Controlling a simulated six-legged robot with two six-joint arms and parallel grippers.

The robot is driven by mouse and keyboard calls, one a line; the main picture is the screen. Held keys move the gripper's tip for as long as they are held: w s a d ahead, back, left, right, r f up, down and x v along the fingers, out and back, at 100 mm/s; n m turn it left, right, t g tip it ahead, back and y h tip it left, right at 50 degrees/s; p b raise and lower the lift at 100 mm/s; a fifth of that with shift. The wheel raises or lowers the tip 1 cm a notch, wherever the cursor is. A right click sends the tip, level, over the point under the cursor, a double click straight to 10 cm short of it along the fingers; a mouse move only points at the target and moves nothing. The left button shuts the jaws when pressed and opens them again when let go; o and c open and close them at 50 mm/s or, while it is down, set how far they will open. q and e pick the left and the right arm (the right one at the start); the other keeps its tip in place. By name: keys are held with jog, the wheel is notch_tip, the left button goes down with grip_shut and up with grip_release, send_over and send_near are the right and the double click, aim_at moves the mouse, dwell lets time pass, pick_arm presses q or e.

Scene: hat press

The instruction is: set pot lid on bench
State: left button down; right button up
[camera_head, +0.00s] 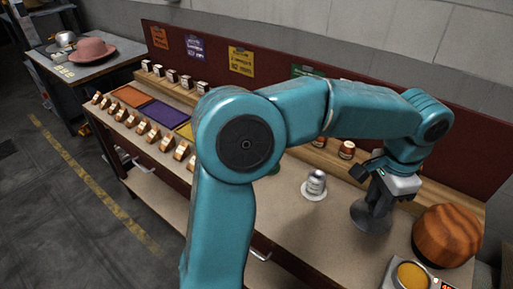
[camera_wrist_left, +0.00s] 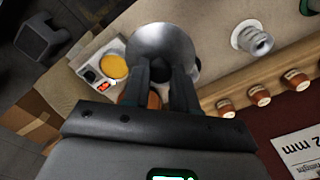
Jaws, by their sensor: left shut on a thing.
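The pot lid (camera_head: 366,219) is a round grey metal disc near the right end of the bench (camera_head: 300,222). My left gripper (camera_head: 379,199) is shut on its middle from above. In the left wrist view the lid (camera_wrist_left: 153,42) shows between and beyond the fingers (camera_wrist_left: 166,85) of my left gripper. The lid is at or just above the bench top; I cannot tell whether it touches. An open pot with a yellow surface (camera_head: 411,275) sits in a white unit in front of the lid, and shows in the wrist view (camera_wrist_left: 114,67). My right gripper is out of view.
A wooden hat block (camera_head: 446,236) stands just right of the lid. A silver jar on a white disc (camera_head: 314,188) stands to its left. Small labelled pots (camera_head: 346,149) line the back ledge. A pink hat (camera_head: 91,50) lies on a far table. Bench between jar and lid is clear.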

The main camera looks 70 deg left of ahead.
pick_arm(q)
jog(key=shift+w+f, duration=0.15)
jog(key=shift+f, duration=0.05)
notch_tip(320, 180, down, 20)
jog(key=shift+f+b, duration=0.1)
jog(key=shift+b, duration=0.55)
jog(key=shift+f, duration=0.15)
jog(key=c, duration=0.9)
grip_release()
